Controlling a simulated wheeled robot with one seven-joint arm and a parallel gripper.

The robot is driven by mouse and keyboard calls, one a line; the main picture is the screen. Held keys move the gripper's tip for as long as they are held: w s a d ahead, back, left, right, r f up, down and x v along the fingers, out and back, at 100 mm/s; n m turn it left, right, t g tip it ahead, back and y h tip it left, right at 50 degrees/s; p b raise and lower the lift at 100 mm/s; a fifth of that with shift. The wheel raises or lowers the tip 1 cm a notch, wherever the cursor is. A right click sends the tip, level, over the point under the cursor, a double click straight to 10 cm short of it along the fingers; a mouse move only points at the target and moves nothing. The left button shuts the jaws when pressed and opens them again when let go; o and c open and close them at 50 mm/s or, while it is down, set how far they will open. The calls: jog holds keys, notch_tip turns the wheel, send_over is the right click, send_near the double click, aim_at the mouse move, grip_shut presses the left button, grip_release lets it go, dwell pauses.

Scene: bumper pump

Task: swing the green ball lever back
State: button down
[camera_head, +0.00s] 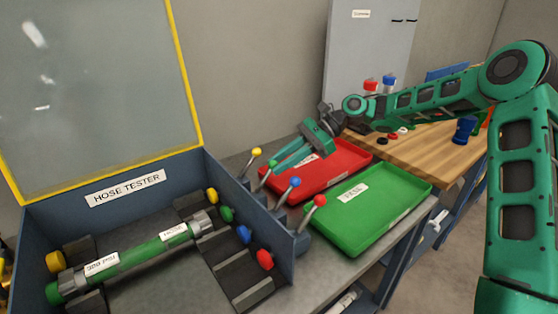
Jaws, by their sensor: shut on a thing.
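The green ball lever (265,176) stands on the right side of the hose tester (128,187), between the yellow ball lever (256,153) and the blue ball lever (295,183). My gripper (272,165) reaches in from the right over the red tray and is shut on the green ball lever at its top. The red ball lever (320,201) is nearest in the row, clear of the gripper.
A red tray (345,170) lies under my gripper, with a green tray (415,185) beside it. A green hose (130,252) lies in the tester under its raised, yellow-edged cover (95,90). A wooden bench (440,160) stands behind.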

jog(key=shift+w+d+f, duration=0.2)
jog(key=shift+d+f, duration=0.1)
jog(key=shift+f, duration=0.2)
jog(key=shift+d+f, duration=0.1)
jog(key=shift+f, duration=0.1)
jog(key=c, duration=1.5)
grip_release()
jog(key=shift+r, duration=0.15)
jog(key=v, duration=1)
jog(key=shift+w+d+r, duration=0.15)
jog(key=shift+d, duration=0.1)
